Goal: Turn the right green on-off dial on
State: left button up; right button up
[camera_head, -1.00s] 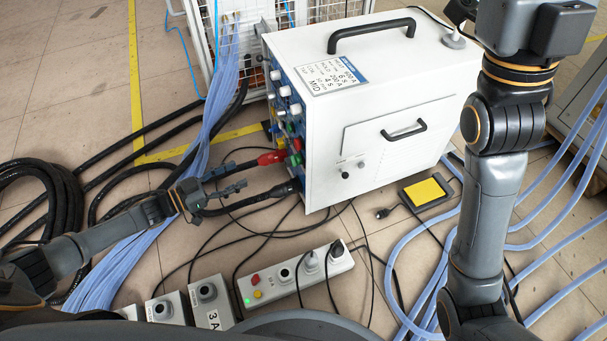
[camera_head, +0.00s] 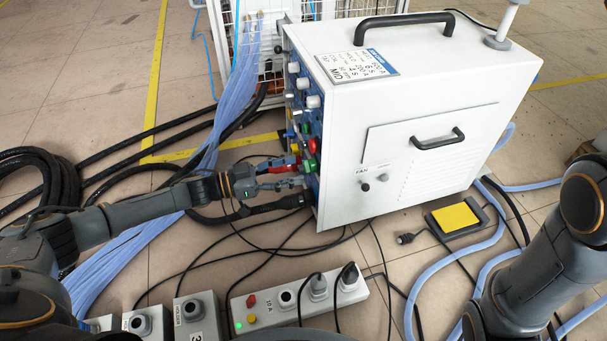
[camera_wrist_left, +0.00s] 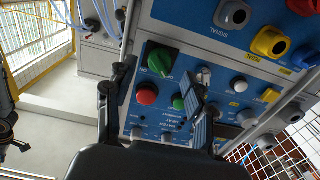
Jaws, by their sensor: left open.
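The heater's blue control panel carries a green dial (camera_wrist_left: 162,58) with on-off lettering, in the left wrist view. A red button (camera_wrist_left: 147,94) and a small green button (camera_wrist_left: 178,102) sit below it in that view. In the head view a green knob (camera_head: 310,164) shows on the panel's near side, by my gripper. My left gripper (camera_head: 296,173) is open, its fingers pointing at the panel. In the left wrist view, its two fingers (camera_wrist_left: 160,100) stand either side of the red and small green buttons, with the dial between and above; contact cannot be told. My right gripper is out of view.
The white heater box (camera_head: 400,95) stands on the tiled floor. Black cables and blue hoses (camera_head: 135,260) lie below my left arm. A socket strip (camera_head: 300,300) and a yellow pedal (camera_head: 455,217) lie in front. My right arm is at the right edge.

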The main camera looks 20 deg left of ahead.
aim_at(310, 166)
pick_arm(q)
jog(key=shift+b+x, duration=0.65)
jog(key=shift+x, duration=1.2)
grip_shut()
